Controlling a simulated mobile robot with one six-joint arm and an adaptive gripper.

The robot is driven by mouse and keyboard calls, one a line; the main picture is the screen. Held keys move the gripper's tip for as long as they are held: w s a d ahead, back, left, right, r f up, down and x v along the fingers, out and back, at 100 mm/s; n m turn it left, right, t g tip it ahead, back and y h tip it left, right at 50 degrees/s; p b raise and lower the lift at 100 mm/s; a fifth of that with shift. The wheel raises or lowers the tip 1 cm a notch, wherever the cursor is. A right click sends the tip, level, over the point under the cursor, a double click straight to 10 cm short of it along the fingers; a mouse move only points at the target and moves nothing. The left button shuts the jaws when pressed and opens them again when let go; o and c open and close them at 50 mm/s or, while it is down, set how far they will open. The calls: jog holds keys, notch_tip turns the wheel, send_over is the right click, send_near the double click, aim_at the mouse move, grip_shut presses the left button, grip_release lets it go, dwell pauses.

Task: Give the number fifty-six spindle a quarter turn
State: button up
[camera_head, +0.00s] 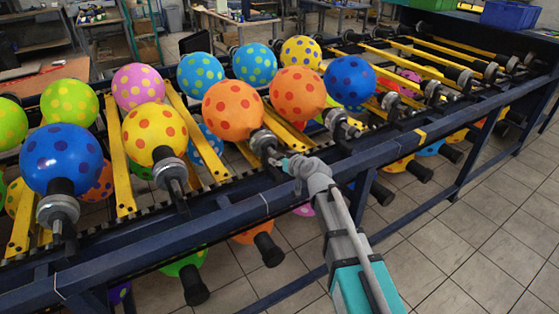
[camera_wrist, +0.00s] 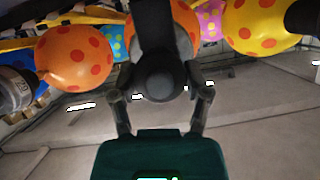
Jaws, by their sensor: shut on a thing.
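A spindle (camera_head: 262,142) with a grey metal collar holds an orange balloon with red dots (camera_head: 233,110) at the front rail. In the wrist view its dark, round end (camera_wrist: 160,82) points toward the camera. My gripper (camera_head: 278,161) is at this spindle's outer end. In the wrist view the two fingers of my gripper (camera_wrist: 161,90) are on either side of the dark end and closed on it. Part of the balloon shows behind the spindle.
Neighbouring spindles carry a yellow dotted balloon (camera_head: 154,133) to the left and another orange one (camera_head: 298,94) to the right. A dark blue rail (camera_head: 230,218) runs below the spindles. More balloons hang beneath it. Tiled floor (camera_head: 470,250) is clear at the right.

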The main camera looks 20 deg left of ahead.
jog(key=m, duration=0.1)
jog(key=m+g+y, duration=0.1)
jog(key=shift+w+f+m+b, duration=0.15)
jog(key=shift+m+b, duration=0.15)
jog(key=shift+b, duration=0.1)
jog(key=m+g+y+b, duration=0.1)
jog(key=m, duration=0.1)
jog(key=shift+d+m+y, duration=0.1)
jog(key=shift+m+y, duration=0.2)
jog(key=shift+y, duration=0.1)
jog(key=m+y+b, duration=0.1)
jog(key=m+b, duration=0.1)
jog(key=shift+f+m+g, duration=0.1)
jog(key=shift+m+g, duration=0.2)
jog(key=shift+m, duration=0.1)
jog(key=shift+m+y+b, duration=0.7)
jog(key=shift+m+b, duration=0.2)
jog(key=shift+m, duration=0.1)
jog(key=o, duration=1.1)
jog(key=shift+o, duration=0.2)
jog(key=shift+r, duration=0.2)
